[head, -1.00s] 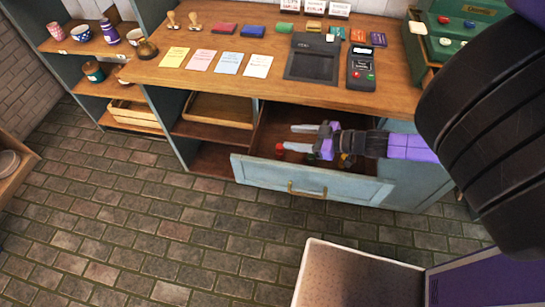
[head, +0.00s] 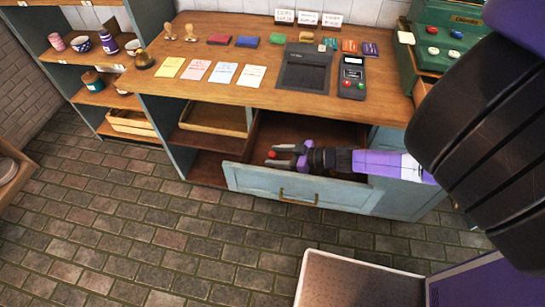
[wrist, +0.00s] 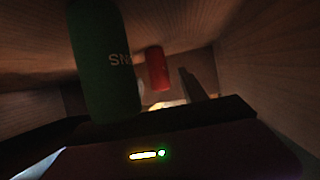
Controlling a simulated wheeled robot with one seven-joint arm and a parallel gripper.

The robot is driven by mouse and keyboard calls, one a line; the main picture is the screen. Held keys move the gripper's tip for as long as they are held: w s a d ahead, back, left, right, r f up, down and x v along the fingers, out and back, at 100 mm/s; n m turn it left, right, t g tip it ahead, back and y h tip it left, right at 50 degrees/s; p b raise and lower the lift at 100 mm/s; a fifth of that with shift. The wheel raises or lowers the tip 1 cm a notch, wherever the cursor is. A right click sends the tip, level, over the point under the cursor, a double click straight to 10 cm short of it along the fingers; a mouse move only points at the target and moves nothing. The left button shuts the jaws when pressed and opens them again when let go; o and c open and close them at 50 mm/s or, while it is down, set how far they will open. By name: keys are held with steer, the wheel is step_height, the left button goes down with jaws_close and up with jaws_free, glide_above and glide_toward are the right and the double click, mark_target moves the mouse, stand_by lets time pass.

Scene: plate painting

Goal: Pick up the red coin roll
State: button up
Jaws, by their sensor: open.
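The red coin roll (head: 271,154) lies in the open drawer (head: 300,187), near its left part. In the wrist view the red roll (wrist: 157,68) shows ahead of my gripper, close to one dark finger (wrist: 188,82). My gripper (head: 280,156) is inside the drawer, open, with its fingertips near the red roll. I cannot tell whether the roll is between the fingers or touches one.
The drawer's front panel and side walls stand close around my gripper. The wooden counter (head: 210,90) is above it, with cards, a card terminal (head: 352,78) and a dark tray (head: 305,68). A pale box-like thing (head: 355,280) stands at the front. The brick floor is clear at left.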

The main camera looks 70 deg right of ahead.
steer(key=shift+x, duration=0.85)
steer(key=shift+s, duration=0.1)
steer(key=shift+c, duration=0.3)
jaws_close()
steer(key=shift+r, duration=0.15)
